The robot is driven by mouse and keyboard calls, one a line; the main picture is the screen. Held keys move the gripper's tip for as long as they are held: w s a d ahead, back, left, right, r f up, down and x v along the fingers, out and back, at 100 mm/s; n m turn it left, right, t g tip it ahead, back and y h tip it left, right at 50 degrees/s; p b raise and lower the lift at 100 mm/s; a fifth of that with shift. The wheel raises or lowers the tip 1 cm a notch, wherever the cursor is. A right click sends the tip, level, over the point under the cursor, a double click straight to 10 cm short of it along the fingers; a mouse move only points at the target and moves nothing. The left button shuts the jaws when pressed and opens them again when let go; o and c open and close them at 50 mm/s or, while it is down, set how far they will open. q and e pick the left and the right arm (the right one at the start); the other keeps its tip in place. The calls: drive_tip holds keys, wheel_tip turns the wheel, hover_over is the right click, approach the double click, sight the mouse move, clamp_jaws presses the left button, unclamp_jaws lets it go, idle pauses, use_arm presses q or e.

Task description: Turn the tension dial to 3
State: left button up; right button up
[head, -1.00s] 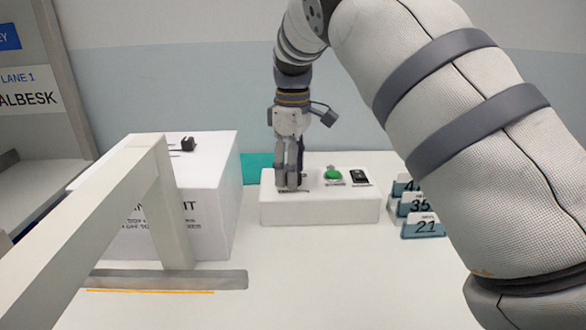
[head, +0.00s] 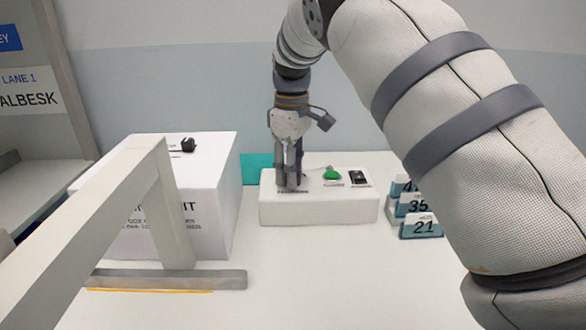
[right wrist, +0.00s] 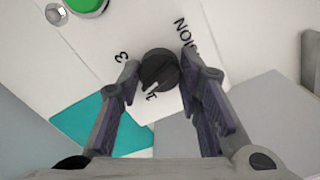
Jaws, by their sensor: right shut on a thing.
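The tension dial (right wrist: 158,70) is a round black knob with a white pointer mark, on a white panel in the right wrist view. The pointer faces the bottom of that picture, slightly left, at a mark that looks like a 1. A printed 3 (right wrist: 121,57) stands upper left of the dial, and part of the word TENSION (right wrist: 186,36) upper right. My right gripper (right wrist: 160,78) is shut on the dial, one finger on each side. In the head view the gripper (head: 289,187) points down at the left end of the low white box (head: 318,211) and hides the dial.
A green button (head: 332,174) and a small black device (head: 358,178) sit right of the dial. Numbered cards (head: 421,227) stand right of the box. A large white box (head: 217,195) with a black knob (head: 188,145) is at left.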

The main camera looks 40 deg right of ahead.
drive_tip(key=m, duration=0.2)
drive_tip(key=shift+r+m+p, duration=0.1)
drive_tip(key=shift+m+p, duration=0.2)
drive_tip(key=m, duration=0.2)
drive_tip(key=shift+m, duration=0.4)
drive_tip(key=m, duration=0.3)
use_arm(q)
drive_tip(key=shift+w+r+t+p, duration=0.3)
drive_tip(key=shift+w+r+t, duration=0.1)
drive_tip(key=shift+w+r, duration=0.5)
use_arm(e)
drive_tip(key=shift+m, duration=1.9)
drive_tip(key=o, duration=1.1)
drive_tip(key=shift+o, duration=0.2)
